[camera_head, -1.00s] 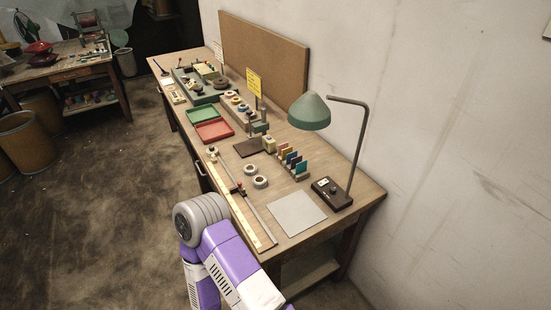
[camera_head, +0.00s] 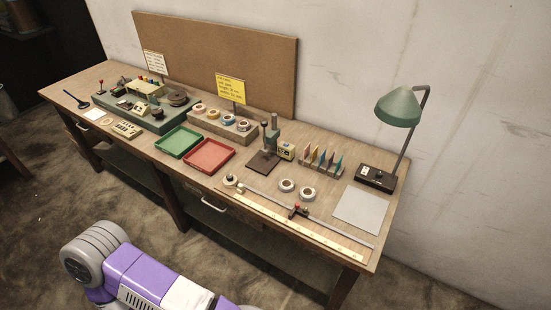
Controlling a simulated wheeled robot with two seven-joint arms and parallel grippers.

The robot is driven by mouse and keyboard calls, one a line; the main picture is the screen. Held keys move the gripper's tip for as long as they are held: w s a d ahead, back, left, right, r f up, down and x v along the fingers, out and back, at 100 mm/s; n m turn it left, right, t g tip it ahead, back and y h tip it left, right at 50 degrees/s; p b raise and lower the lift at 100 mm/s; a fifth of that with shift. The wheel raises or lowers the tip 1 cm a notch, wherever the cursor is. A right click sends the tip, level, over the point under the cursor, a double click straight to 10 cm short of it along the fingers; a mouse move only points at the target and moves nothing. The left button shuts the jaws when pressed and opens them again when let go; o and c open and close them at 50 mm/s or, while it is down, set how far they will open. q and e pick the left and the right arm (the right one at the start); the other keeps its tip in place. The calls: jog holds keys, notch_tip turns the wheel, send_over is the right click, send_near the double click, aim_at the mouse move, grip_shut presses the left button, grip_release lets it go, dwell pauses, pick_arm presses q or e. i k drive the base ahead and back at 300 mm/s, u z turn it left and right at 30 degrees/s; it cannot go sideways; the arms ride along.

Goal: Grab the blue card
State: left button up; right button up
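A small rack of upright cards (camera_head: 321,160) in several colours stands on the workbench, left of the lamp. One card near the middle of the row looks blue (camera_head: 322,157); the cards are thin and seen nearly edge-on, so the shade is hard to tell. Neither of my grippers is in view. Only a purple and grey link of one of my arms shows at the bottom left, in front of the bench and well away from the cards.
The workbench (camera_head: 228,178) stands along the wall. A green lamp (camera_head: 397,108) and a pale sheet (camera_head: 361,209) are right of the rack. A press (camera_head: 268,148), tape rolls (camera_head: 287,186) and a long ruler (camera_head: 297,228) lie nearby. Green (camera_head: 179,141) and red (camera_head: 209,155) trays sit further left.

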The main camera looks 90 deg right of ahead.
aim_at(322, 158)
jog(key=i, duration=0.65)
jog(key=z, duration=2.7)
